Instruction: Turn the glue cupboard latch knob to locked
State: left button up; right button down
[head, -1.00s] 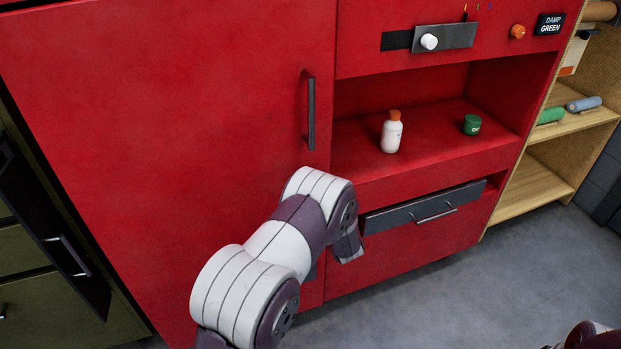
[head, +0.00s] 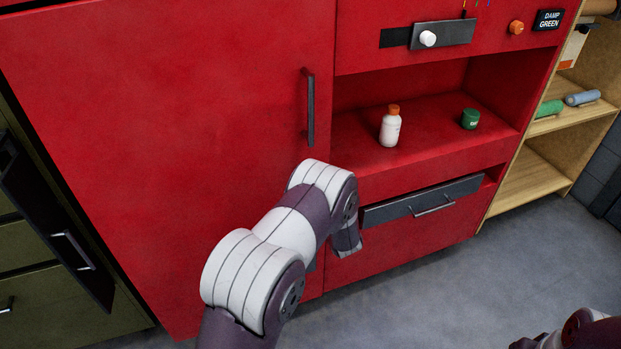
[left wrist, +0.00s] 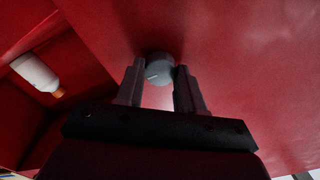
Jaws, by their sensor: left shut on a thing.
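The grey latch knob (left wrist: 160,66) shows in the left wrist view on a red face, with a short pale mark on it. My left gripper (left wrist: 159,80) has its two dark fingers on either side of the knob and is shut on it. In the head view the knob and these fingers are hidden behind my left arm, low beside the red cupboard door (head: 170,150). I cannot tell from the mark whether the latch is locked. Only part of my right arm shows at the bottom right; its gripper is out of view.
The door has a dark vertical handle (head: 310,110). A white bottle (head: 390,128) with an orange cap and a green jar (head: 470,119) stand in the open niche. Below is a dark-fronted drawer (head: 422,201). A dark panel (head: 55,225) juts out at the left.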

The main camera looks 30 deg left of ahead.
pick_arm(q)
jog(key=o, duration=1)
jog(key=shift+o, duration=0.2)
jog(key=v, duration=1.2)
jog(key=shift+s+d, duration=0.25)
